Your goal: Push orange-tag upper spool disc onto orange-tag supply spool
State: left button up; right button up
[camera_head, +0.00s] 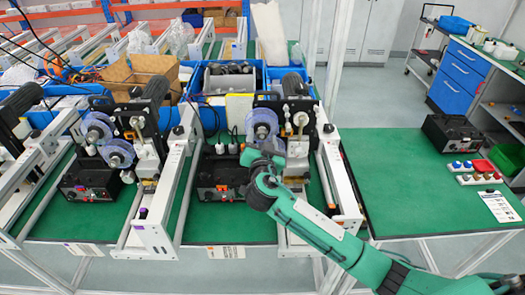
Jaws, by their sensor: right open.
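The right-hand coder machine has a clear bluish spool disc (262,122) upright on its upper left side. I take this as the orange-tag spool, as a small orange tag (332,207) shows on the rail in front of that machine. Whether the disc is a separate part from the supply spool behind it cannot be told. My right gripper (262,152), green and dark, reaches in from the lower right and is open just below the disc. It hides the machine's lower spool area. Contact with the disc cannot be told. My left gripper is not in view.
A second coder machine at left carries two clear spools (97,128). A black control box (222,178) stands left of my gripper. Blue bins (212,113) and a cardboard box (137,72) stand behind. The green table (400,200) at right is mostly clear.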

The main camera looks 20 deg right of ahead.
jog(key=b+v, duration=0.5)
jog(key=v, duration=0.7)
jog(key=s+d+f+n+g+y, duration=0.1)
jog(key=s+d+f+n+g, duration=0.2)
jog(key=s+f, duration=0.4)
jog(key=s+d+f+n+g+y, duration=0.15)
jog(key=s+f+g, duration=0.35)
jog(key=f, duration=0.5)
jog(key=s+d+f+n+g+y, duration=0.1)
jog(key=s+f+n+g, duration=0.2)
jog(key=s, duration=0.5)
jog(key=s+d+f+n+g+y, duration=0.1)
jog(key=s+f+n+g+y, duration=0.2)
jog(key=s, duration=0.5)
notch_tip(320, 180, down, 33)
jog(key=g+h, duration=0.1)
jog(key=s+d+f, duration=0.2)
jog(key=s+f, duration=0.7)
jog(key=s, duration=0.1)
jog(key=s+d+f+g, duration=0.1)
jog(key=s+f, duration=0.8)
jog(key=f, duration=0.1)
jog(key=shift+s+d, duration=0.35)
jog(key=shift+s, duration=0.05)
jog(key=shift+f+h, duration=0.1)
jog(key=shift+h, duration=0.15)
